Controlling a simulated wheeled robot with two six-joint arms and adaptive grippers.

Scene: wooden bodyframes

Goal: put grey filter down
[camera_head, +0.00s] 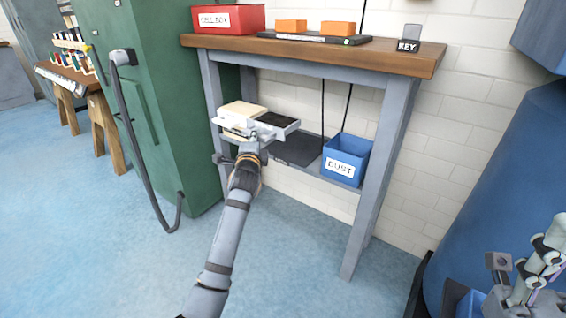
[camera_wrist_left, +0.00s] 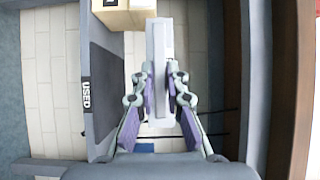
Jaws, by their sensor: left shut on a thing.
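My left gripper (camera_head: 262,134) reaches in under the workbench top, above the lower shelf. In the left wrist view, the filter (camera_wrist_left: 160,45) shows edge-on between the fingers of the gripper (camera_wrist_left: 160,90). A cream block (camera_head: 243,109) shows just beyond the filter's left side, and at the top of the wrist view (camera_wrist_left: 125,14). A dark mat (camera_head: 297,149) lies on the lower shelf; it also shows in the wrist view (camera_wrist_left: 105,75), beside a USED label. My right gripper (camera_head: 540,265) is partly visible at bottom right.
A blue DUST bin (camera_head: 347,158) stands on the shelf right of the mat. The bench top (camera_head: 400,57) overhangs the shelf, with a red CELL BOX (camera_head: 228,19), orange blocks and a KEY stand on it. A green cabinet (camera_head: 150,100) stands close on the left.

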